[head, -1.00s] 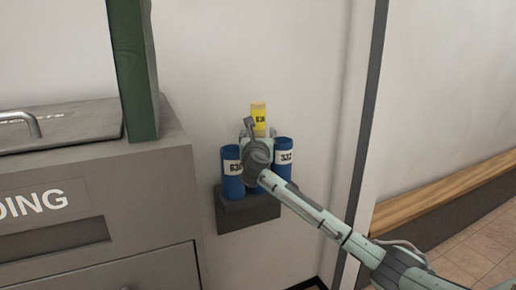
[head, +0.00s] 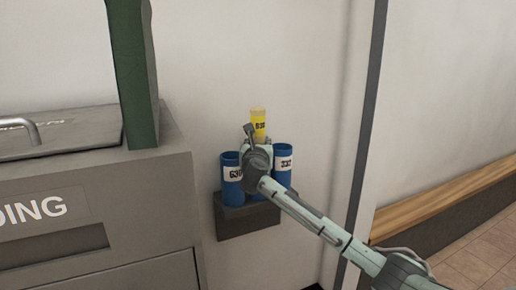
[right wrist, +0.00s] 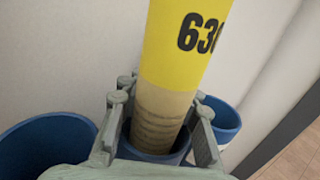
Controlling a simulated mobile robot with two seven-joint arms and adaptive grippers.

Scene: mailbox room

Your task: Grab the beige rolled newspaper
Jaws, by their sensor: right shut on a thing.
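The rolled newspaper (right wrist: 165,110) is beige with dark bands low down and a yellow upper part marked "630" in the right wrist view. Its yellow top (head: 258,118) shows above my wrist in the head view. It stands in the middle blue tube (right wrist: 152,152), its lower end hidden inside. My right gripper (right wrist: 160,100) has a finger on each side of the roll and is shut on it. My left gripper is in neither view.
Blue tubes stand either side, a left one (head: 231,180) and a right one (head: 283,165), on a grey wall bracket (head: 248,222). A grey cabinet (head: 140,210) with a green post (head: 132,70) is at left. A wooden bench (head: 450,205) lies at right.

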